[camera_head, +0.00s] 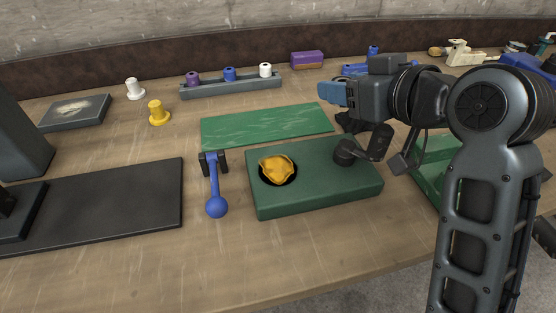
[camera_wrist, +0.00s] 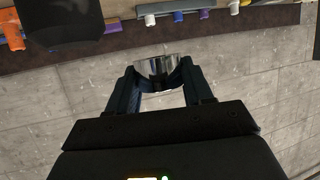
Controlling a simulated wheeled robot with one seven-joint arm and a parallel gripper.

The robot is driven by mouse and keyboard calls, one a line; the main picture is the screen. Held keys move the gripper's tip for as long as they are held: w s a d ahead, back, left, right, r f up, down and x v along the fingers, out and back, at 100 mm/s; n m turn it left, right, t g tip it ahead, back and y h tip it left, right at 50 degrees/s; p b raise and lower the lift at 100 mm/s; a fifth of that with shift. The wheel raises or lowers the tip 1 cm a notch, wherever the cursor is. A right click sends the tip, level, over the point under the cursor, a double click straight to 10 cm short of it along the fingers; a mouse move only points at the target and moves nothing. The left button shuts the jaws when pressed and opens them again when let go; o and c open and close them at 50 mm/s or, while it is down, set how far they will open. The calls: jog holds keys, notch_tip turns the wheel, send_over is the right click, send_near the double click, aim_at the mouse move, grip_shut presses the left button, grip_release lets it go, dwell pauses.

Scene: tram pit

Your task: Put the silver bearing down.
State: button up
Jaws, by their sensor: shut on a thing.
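The silver bearing (camera_wrist: 157,72) is a shiny ring between the two finger tips of my gripper (camera_wrist: 158,78) in the wrist view. My gripper is shut on it. In the head view my gripper (camera_head: 334,93) is raised above the bench, pointing left, with blue fingers. The bearing cannot be made out there. Behind it in the wrist view is grey wall.
A dark green block (camera_head: 318,201) holds a yellow cloth (camera_head: 276,170) in a round recess. A green mat (camera_head: 265,126) lies behind it. A blue ball-ended tool (camera_head: 215,190) is left of the block. A grey rack (camera_head: 232,87) bears coloured spools. Bare wood shows in front.

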dwell(0.3)
jog(key=shift+a+f, duration=0.15)
jog(key=shift+a, duration=0.05)
jog(key=shift+c, duration=0.7)
send_over(278, 169)
notch_tip(278, 169, down, 6)
jog(key=shift+d+f, duration=0.1)
jog(key=shift+f, duration=0.15)
jog(key=shift+f+p, duration=0.45)
jog(key=shift+f, duration=1.4)
jog(key=shift+f, duration=0.15)
jog(key=o, duration=1.4)
jog(key=shift+o, duration=0.2)
jog(key=shift+f+b, duration=0.2)
jog(key=shift+b, duration=0.4)
